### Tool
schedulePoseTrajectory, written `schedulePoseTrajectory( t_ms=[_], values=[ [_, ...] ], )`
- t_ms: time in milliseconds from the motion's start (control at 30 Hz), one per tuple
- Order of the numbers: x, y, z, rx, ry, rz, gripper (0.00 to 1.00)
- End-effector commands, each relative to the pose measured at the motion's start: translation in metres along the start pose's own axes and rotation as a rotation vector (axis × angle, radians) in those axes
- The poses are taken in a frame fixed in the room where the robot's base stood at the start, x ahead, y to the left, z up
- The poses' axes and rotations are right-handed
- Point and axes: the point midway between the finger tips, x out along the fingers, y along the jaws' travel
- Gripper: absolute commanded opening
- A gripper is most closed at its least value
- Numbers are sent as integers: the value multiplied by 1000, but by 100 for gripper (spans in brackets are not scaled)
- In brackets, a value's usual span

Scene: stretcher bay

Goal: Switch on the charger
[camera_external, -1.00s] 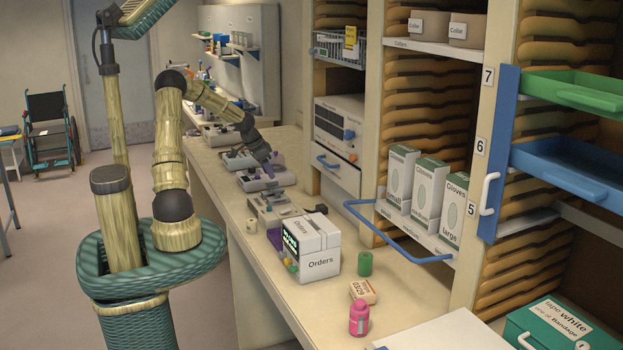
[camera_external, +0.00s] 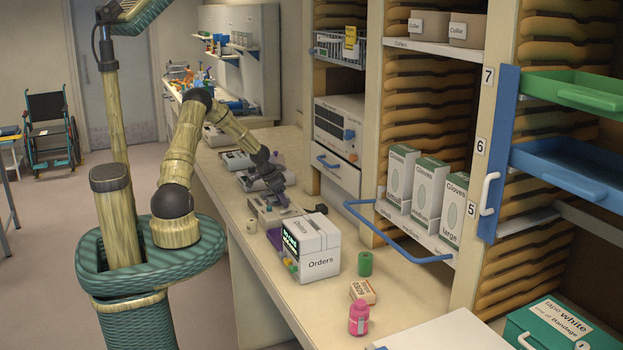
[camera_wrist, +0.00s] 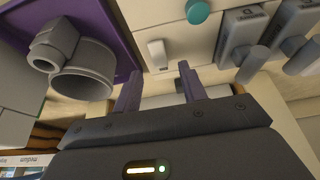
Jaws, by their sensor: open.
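A pale box on the counter (camera_external: 266,217), which looks like the charger, stands behind the Orders box. In the wrist view its cream face (camera_wrist: 180,35) carries a small white switch (camera_wrist: 157,54), a teal round knob (camera_wrist: 198,10) and grey plug-like blocks (camera_wrist: 243,35). My gripper (camera_wrist: 158,84) is open and empty, its two purple fingers pointing at the face just below the white switch. A small gap seems to separate them from it; I cannot tell whether they touch. In the external view my gripper (camera_external: 282,201) is over the box. Whether the switch is on is unclear.
A purple tray with a grey cup-like part (camera_wrist: 85,75) lies left of the switch in the wrist view. The white Orders box (camera_external: 318,262) stands close in front. A green cylinder (camera_external: 365,264) and pink bottle (camera_external: 358,318) stand farther forward. A blue rail (camera_external: 390,240) juts from the shelves.

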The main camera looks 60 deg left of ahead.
Motion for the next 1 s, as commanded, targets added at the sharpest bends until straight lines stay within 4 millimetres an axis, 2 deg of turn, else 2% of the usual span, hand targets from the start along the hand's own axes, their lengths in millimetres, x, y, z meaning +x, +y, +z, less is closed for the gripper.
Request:
schedulePoseTrajectory(
  t_ms=[100, 233, 567, 800, 1000],
  values=[
    [19, 1, 0, 1, -2, 3, 42],
    [32, 1, 0, 1, -1, 2, 42],
    [36, 0, 0, 1, 0, 0, 42],
    [36, 0, 0, 1, 0, 0, 0],
    [35, 0, -2, 0, -14, -1, 0]
  ],
)
